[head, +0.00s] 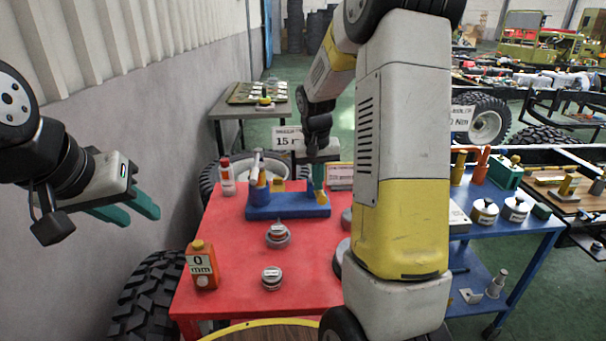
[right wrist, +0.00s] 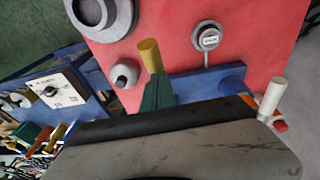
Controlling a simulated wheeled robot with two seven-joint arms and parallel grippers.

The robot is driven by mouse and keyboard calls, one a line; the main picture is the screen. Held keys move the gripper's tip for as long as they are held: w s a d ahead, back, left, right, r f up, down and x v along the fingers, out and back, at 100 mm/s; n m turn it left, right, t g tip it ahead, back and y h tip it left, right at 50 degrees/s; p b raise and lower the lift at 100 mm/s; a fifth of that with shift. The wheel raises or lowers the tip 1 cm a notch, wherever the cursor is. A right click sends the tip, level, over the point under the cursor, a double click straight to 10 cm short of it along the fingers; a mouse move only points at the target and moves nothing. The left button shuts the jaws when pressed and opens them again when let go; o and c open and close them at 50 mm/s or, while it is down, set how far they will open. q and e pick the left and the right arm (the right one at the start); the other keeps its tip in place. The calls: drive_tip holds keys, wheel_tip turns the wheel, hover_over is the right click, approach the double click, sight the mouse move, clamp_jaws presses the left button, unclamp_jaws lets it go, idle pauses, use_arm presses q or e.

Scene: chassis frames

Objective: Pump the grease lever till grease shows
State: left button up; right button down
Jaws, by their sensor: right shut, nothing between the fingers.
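The blue grease pump base (head: 287,207) stands on the red table, with a blue upright (head: 258,195) and yellow parts at its left end. A pale rod (head: 257,163) rises there; I cannot tell whether it is the lever. My right gripper (head: 318,190) points down at the base's right end, shut and empty. In the right wrist view its green fingers are beside a yellow cylinder (right wrist: 151,56), with the blue base (right wrist: 225,79) behind; I cannot tell whether they touch. My left gripper (head: 134,209) is open and empty, left of the table. No grease is discernible.
A blue cart (head: 540,224) with cans stands right.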

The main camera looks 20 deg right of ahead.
drive_tip(key=s+f, duration=0.3)
drive_tip(key=f, duration=0.7)
drive_tip(key=shift+s+a+f, duration=0.15)
drive_tip(key=shift+a+f, duration=0.15)
drive_tip(key=s+a+r, duration=0.1)
drive_tip(key=s+r, duration=0.1)
drive_tip(key=r, duration=0.4)
drive_tip(key=s+a+r, duration=0.1)
drive_tip(key=s+r, duration=0.2)
drive_tip(key=r, duration=0.3)
drive_tip(key=shift+s+a+r, duration=0.2)
drive_tip(key=shift+a+r, duration=0.15)
drive_tip(key=shift+a, duration=0.05)
